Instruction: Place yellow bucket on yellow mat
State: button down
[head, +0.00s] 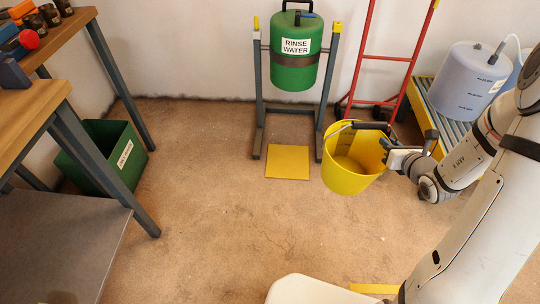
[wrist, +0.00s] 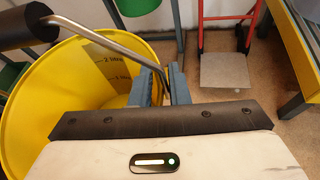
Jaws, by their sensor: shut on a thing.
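The bucket looks empty and roughly upright. The yellow mat (head: 288,162) lies bare on the floor between the legs of a grey stand. Whether the bucket's base touches the floor is not clear.
A green rinse water tank (head: 296,60) hangs in the grey stand (head: 259,100) above the mat; its right leg is close to the bucket. A red hand truck (head: 408,75) stands behind. A green bin (head: 112,150) and workbench are at left. The floor in front is clear.

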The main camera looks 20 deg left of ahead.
aim_at(287, 160)
jog(key=u, duration=0.6)
jog(key=i, duration=1.2)
jog(key=u, duration=0.45)
jog(key=k, duration=0.65)
jog(key=u, duration=0.1)
jog(key=i, duration=1.25)
jog(key=z, duration=0.1)
